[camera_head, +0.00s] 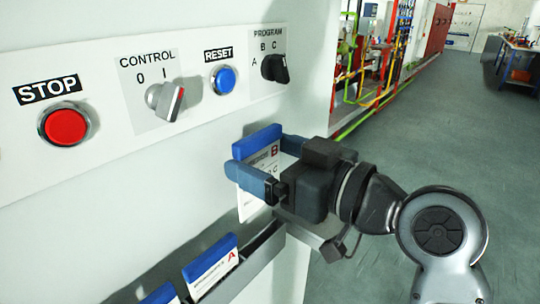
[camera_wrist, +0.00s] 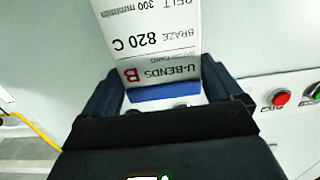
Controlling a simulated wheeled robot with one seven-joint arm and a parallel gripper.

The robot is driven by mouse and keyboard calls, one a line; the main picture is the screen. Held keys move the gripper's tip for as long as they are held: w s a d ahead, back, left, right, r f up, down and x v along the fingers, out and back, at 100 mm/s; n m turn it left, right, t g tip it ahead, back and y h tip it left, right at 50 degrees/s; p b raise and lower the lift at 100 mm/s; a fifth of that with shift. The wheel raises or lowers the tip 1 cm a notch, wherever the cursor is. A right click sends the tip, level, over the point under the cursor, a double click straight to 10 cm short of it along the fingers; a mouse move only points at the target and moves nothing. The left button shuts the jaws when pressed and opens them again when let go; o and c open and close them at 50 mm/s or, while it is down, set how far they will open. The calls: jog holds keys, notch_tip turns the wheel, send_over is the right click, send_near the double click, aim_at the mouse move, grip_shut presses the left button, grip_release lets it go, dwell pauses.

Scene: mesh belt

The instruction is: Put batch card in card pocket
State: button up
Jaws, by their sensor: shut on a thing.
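The batch card (camera_head: 258,166) is white with a blue top edge and a red B. My gripper (camera_head: 262,158) is shut on it, with one blue finger at each side, and holds it upright close to the white panel face. In the wrist view the card (camera_wrist: 152,38) shows upside-down print, "U-BENDS B" and "BRAZE 820 C", between the two fingers (camera_wrist: 160,78). A dark grey rack (camera_head: 262,250) runs along the panel below the held card. I cannot tell whether this rack is the card pocket; no other pocket shows clearly.
Another blue-topped card, marked A (camera_head: 212,266), stands in the rack, with a further one (camera_head: 160,294) at the bottom edge. Above are a red stop button (camera_head: 65,126), a control switch (camera_head: 165,100), a blue reset button (camera_head: 224,79) and a program knob (camera_head: 275,68). Open floor lies right.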

jog(key=shift+d+f, duration=0.1)
jog(key=shift+f, duration=0.05)
jog(key=shift+f+b, duration=2.55)
jog(key=shift+f, duration=0.25)
jog(key=shift+f+b, duration=3.4)
jog(key=shift+f, duration=0.45)
jog(key=o, duration=0.7)
jog(key=shift+r, duration=0.1)
jog(key=shift+s+d, duration=0.1)
jog(key=v, duration=0.7)
jog(key=shift+s+d, duration=0.2)
jog(key=shift+d, duration=0.05)
